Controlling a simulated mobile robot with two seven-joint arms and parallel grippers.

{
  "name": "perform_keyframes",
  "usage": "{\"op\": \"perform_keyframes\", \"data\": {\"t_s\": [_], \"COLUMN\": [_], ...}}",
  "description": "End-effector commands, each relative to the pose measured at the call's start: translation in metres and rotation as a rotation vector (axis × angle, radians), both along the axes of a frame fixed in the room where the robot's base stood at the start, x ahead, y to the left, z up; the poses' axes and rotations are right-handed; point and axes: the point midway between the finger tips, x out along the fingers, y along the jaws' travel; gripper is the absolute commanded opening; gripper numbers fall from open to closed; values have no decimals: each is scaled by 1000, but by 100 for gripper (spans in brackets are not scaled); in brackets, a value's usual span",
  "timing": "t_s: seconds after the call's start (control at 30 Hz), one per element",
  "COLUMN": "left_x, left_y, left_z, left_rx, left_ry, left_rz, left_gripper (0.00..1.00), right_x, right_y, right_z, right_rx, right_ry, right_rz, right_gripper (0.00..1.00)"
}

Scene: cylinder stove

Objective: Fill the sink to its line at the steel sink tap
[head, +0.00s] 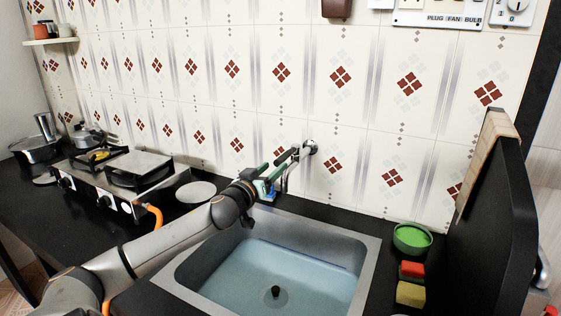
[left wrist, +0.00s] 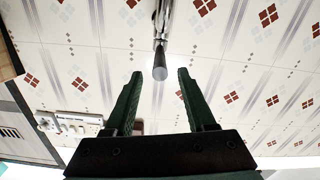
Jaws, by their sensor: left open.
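The steel sink (head: 366,262) is set in the black counter and holds pale blue water (head: 300,281). A thin dark line runs along its back wall near the water's edge; I cannot tell exactly how the water stands against it. A black plug piece (head: 275,292) shows in the basin. The steel tap (head: 309,147) comes out of the tiled wall above the sink's back edge. My left gripper (head: 277,167) is at the tap. In the left wrist view its green fingers (left wrist: 158,78) are open, with the tap's dark-tipped end (left wrist: 160,66) between them, apparently untouched. My right gripper is out of view.
A stove (head: 118,180) with pans stands on the left. A green bowl (head: 412,239), a red block (head: 411,271) and a yellow block (head: 410,293) sit right of the sink. A black upright panel (head: 490,230) closes off the right side.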

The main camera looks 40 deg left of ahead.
Motion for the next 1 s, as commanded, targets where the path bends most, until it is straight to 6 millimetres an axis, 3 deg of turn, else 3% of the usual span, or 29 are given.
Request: {"op": "perform_keyframes", "data": {"t_s": [0.5,1.0], "left_x": [45,52], "left_y": [15,17], "left_z": [2,0], "left_rx": [-1,0], "left_ry": [-2,0], "left_rz": [0,0], "left_gripper": [56,55], "right_x": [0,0], "right_y": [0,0], "right_z": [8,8], "right_rx": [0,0], "right_ry": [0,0], "right_rz": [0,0], "right_gripper": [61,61]}}
